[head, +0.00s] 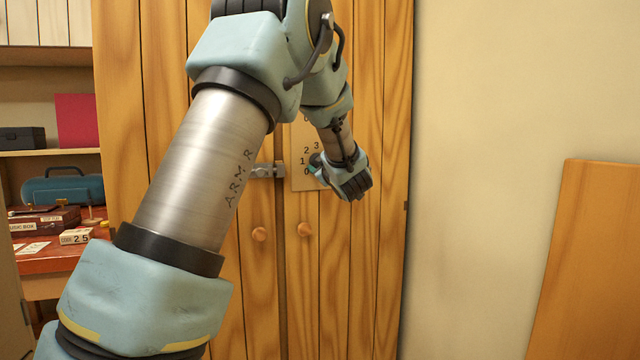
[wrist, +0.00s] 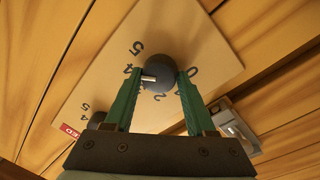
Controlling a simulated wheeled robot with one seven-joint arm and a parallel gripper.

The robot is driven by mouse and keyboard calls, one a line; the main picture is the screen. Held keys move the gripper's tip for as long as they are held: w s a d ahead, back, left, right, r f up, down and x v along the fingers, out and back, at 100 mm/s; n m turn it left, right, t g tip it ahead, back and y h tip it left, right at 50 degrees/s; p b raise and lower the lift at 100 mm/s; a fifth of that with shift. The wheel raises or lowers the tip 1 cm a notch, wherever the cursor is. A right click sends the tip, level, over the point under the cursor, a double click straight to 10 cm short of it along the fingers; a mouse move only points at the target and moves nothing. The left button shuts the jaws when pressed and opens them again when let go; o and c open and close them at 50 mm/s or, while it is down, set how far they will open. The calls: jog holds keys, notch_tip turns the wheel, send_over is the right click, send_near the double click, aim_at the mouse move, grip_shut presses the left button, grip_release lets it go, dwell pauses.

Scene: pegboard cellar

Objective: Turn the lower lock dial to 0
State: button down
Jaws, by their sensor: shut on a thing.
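The lower lock dial (wrist: 160,72) is a dark round knob on a pale wooden plate (wrist: 203,42). In the wrist view, my gripper (wrist: 162,78) has its two green fingers closed on either side of the knob, touching it. The 0 (wrist: 193,71) is on the right, beside the right finger. In the head view my gripper (head: 317,166) is at the lower numbers of the plate (head: 301,182), and the knob is hidden.
A second dark dial (wrist: 97,119) and a red label (wrist: 70,130) are on the same plate. A metal latch (head: 264,171) joins the wooden cabinet doors (head: 340,290), which have two round knobs below. A red desk (head: 60,259) with boxes stands left; a wooden board (head: 590,260) leans right.

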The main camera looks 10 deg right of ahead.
jog(key=shift+d+m+g+y+b, duration=0.1)
jog(key=shift+m+g+y+b, duration=0.25)
jog(key=shift+m+b, duration=5.15)
jog(key=shift+d+m+g+y+b, duration=0.1)
jog(key=shift+m+g+y+b, duration=0.25)
jog(key=shift+m+b, duration=5.2)
jog(key=shift+d+m+g+y+b, duration=0.15)
jog(key=shift+m+y+b, duration=0.25)
jog(key=shift+m+b, duration=5.1)
jog(key=shift+c, duration=1.2)
grip_release()
